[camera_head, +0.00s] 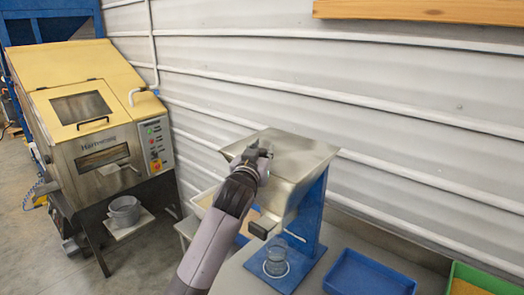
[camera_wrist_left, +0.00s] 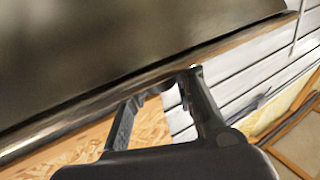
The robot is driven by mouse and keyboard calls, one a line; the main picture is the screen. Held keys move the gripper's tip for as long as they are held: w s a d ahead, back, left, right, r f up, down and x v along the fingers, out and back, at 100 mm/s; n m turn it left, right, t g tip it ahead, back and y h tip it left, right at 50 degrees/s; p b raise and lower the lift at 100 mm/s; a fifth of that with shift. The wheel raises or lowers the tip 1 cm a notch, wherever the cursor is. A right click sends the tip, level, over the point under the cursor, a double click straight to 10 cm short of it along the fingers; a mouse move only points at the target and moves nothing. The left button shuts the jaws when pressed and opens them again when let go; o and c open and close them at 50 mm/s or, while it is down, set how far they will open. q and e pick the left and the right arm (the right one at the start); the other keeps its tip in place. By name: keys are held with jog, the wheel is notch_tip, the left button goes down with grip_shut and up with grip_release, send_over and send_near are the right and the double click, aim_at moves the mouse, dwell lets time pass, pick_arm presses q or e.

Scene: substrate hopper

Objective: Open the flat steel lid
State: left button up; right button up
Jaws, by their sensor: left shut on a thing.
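The flat steel lid (camera_head: 292,148) is a pale metal plate at the top of the steel hopper (camera_head: 292,195), which stands on a blue frame. My left gripper (camera_head: 258,151) is at the lid's left front edge and shut on it. In the left wrist view, the lid (camera_wrist_left: 110,50) is a broad dark sheet with a lighter edge running diagonally. The fingers of my left gripper (camera_wrist_left: 163,90) meet that edge. The gripper and arm hide part of the hopper's front. How far the lid is raised cannot be told. My right gripper is not in view.
A clear beaker (camera_head: 276,262) stands on the blue base under the hopper. A blue tray (camera_head: 368,274) and a green bin (camera_head: 478,282) are to the right. A yellow and steel machine (camera_head: 95,120) stands at left. The ribbed wall is close behind the hopper.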

aim_at(275, 151)
pick_arm(q)
grip_shut()
jog(key=shift+r, duration=0.45)
jog(key=w+d+r+m+g+y, duration=0.1)
jog(key=w+r+g, duration=0.1)
jog(key=r, duration=0.3)
jog(key=w+d+r+m+g+y, duration=0.1)
jog(key=w+d+r+g, duration=0.1)
jog(key=r+g, duration=0.2)
jog(key=shift+w+r, duration=0.15)
jog(key=shift+r, duration=0.6)
jog(key=shift+d+m, duration=0.15)
jog(key=shift+m, duration=0.15)
